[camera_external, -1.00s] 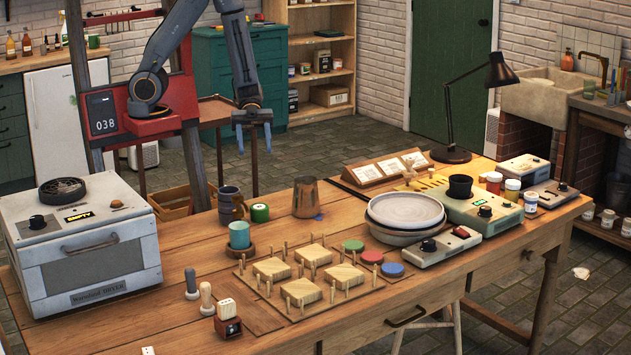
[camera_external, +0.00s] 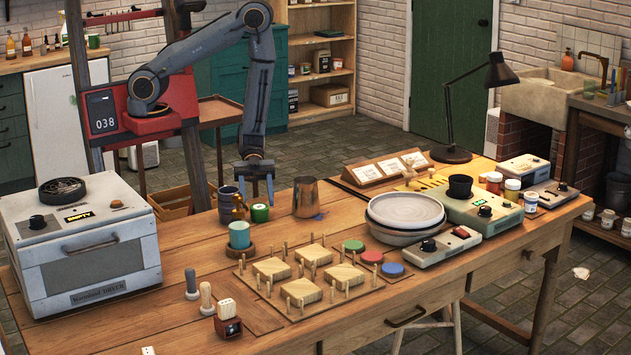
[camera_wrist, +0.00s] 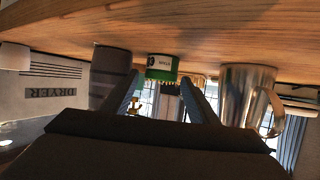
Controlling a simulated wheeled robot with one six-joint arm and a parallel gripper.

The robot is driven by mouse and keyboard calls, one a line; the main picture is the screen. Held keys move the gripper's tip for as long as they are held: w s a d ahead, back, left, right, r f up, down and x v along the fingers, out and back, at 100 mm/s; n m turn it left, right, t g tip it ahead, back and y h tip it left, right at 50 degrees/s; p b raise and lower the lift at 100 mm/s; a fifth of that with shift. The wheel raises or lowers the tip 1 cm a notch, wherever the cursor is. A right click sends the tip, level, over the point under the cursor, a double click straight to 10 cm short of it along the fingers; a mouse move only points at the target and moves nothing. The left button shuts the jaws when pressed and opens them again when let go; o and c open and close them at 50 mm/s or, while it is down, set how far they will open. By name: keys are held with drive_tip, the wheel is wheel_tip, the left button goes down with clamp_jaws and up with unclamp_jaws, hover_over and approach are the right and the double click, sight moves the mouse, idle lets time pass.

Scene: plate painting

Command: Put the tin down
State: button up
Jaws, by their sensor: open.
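A small green tin (camera_external: 260,213) stands on the wooden table, between the dark mug and the metal jug. In the wrist view, which is upside down, the tin (camera_wrist: 161,68) shows a white label and appears between my fingertips, standing on the table. My gripper (camera_external: 256,194) points down just above the tin, its two fingers spread and holding nothing. The wrist view also shows the spread fingers (camera_wrist: 160,83). I cannot tell how far the tin is from the fingertips.
A metal jug (camera_external: 306,197) stands to the right. A teal cup (camera_external: 239,236) is in front.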

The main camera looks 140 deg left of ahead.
sight(259, 210)
drive_tip(key=shift+p+x, duration=0.6)
drive_tip(key=shift+x, duration=1.8)
drive_tip(key=shift+a+f, duration=0.1)
drive_tip(key=shift+c, duration=0.2)
drive_tip(key=c, duration=1)
drive_tip(key=shift+o, duration=0.2)
